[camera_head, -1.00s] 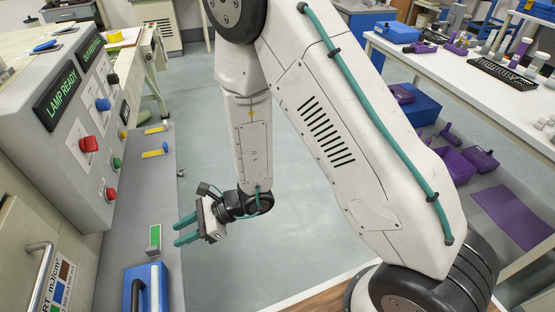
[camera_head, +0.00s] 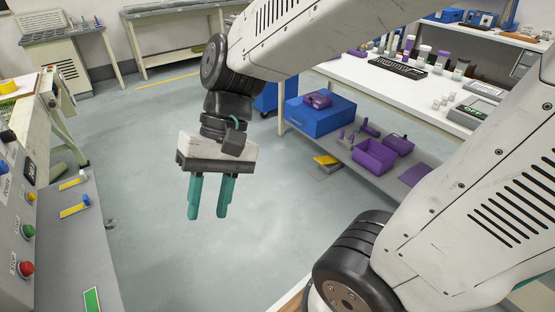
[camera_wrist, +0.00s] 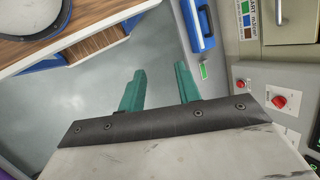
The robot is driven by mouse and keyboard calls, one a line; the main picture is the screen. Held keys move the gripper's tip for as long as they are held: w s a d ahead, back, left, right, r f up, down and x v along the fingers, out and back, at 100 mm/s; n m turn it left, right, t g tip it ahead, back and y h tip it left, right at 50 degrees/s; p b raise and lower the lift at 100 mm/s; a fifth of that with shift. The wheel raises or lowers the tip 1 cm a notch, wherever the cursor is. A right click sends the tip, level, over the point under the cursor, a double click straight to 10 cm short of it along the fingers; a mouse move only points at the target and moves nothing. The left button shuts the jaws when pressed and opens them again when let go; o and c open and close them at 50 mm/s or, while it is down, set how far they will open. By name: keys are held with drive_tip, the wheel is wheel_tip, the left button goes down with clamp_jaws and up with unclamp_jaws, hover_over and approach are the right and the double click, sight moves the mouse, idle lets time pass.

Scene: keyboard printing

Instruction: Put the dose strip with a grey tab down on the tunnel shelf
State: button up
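My gripper (camera_head: 208,208) hangs over open floor, right of the grey shelf, with its teal fingers pointing down. The fingers are apart with nothing between them; the wrist view (camera_wrist: 160,78) also shows the gap empty. The grey shelf (camera_head: 72,258) runs along the front of the control panel at the left. On it lie two yellow strips, a far one (camera_head: 70,184) and a nearer one (camera_head: 74,212), each with a small upright piece at its end. The nearer one's is blue; the far one's looks pale, its colour unclear. I cannot make out a dose strip with a grey tab.
A white table (camera_head: 350,72) at the right carries a keyboard and bottles; a blue box (camera_head: 318,117) and purple trays (camera_head: 374,157) sit below.

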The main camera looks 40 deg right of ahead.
drive_tip(key=s+d+r+n+t+h, duration=0.1)
drive_tip(key=s+d+r+t+h, duration=0.1)
drive_tip(key=d, duration=0.4)
drive_tip(key=s+d+r+t+h, duration=0.1)
drive_tip(key=s+d+r+h, duration=0.1)
drive_tip(key=d, duration=0.4)
drive_tip(key=shift+s+n+t+h, duration=0.15)
drive_tip(key=shift+n+t+h, duration=0.25)
drive_tip(key=shift+h, duration=0.5)
drive_tip(key=shift+d, duration=0.1)
